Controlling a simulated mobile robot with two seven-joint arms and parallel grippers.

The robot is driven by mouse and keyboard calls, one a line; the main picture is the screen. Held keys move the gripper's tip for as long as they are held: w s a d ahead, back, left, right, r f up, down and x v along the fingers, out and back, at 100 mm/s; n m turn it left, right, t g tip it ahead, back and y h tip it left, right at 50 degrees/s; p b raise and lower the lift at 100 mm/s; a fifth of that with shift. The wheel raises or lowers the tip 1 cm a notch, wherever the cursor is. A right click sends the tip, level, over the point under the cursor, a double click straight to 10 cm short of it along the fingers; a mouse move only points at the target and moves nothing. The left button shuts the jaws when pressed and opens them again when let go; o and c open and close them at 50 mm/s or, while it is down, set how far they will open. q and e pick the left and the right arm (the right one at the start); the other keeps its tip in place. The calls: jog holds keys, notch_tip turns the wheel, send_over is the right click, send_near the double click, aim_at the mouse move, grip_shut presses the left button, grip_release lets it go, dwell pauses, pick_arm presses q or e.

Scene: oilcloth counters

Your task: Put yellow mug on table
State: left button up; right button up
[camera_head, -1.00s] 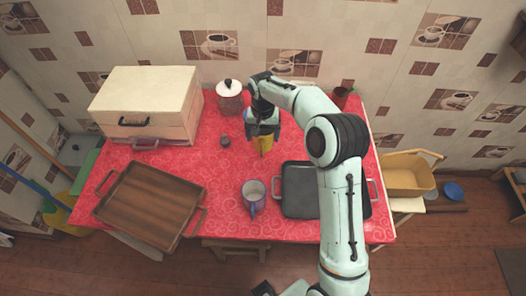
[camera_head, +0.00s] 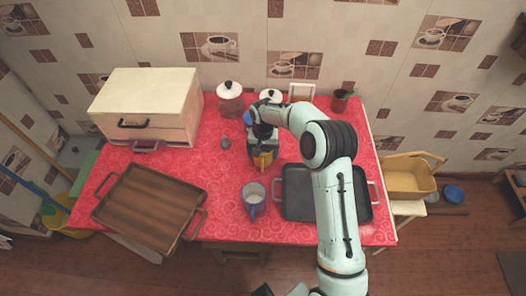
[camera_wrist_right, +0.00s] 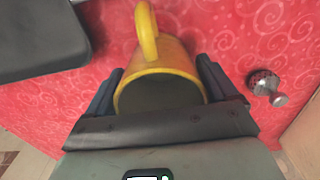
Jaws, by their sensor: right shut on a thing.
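The yellow mug (camera_head: 263,161) is over the middle of the red table (camera_head: 222,185), behind the blue-grey mug. My right gripper (camera_head: 263,150) is shut on it. In the right wrist view the yellow mug (camera_wrist_right: 160,75) sits between the two dark fingers (camera_wrist_right: 158,90), with its handle pointing to the top of the picture. The red cloth shows around and beyond it; I cannot tell whether its base touches the table.
A blue-grey mug (camera_head: 253,194) stands in front of the yellow mug. A dark tray (camera_head: 297,206) lies to the right, a wooden tray (camera_head: 150,205) to the left. A small metal object (camera_head: 225,142) is nearby. A white box (camera_head: 150,100) and jars (camera_head: 229,97) stand behind.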

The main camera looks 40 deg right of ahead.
jog(key=o, duration=1.1)
jog(key=shift+f, duration=0.15)
jog(key=shift+c, duration=0.2)
notch_tip(320, 180, up, 12)
jog(key=p, duration=0.1)
jog(key=shift+r, duration=0.2)
jog(key=shift+f, duration=0.1)
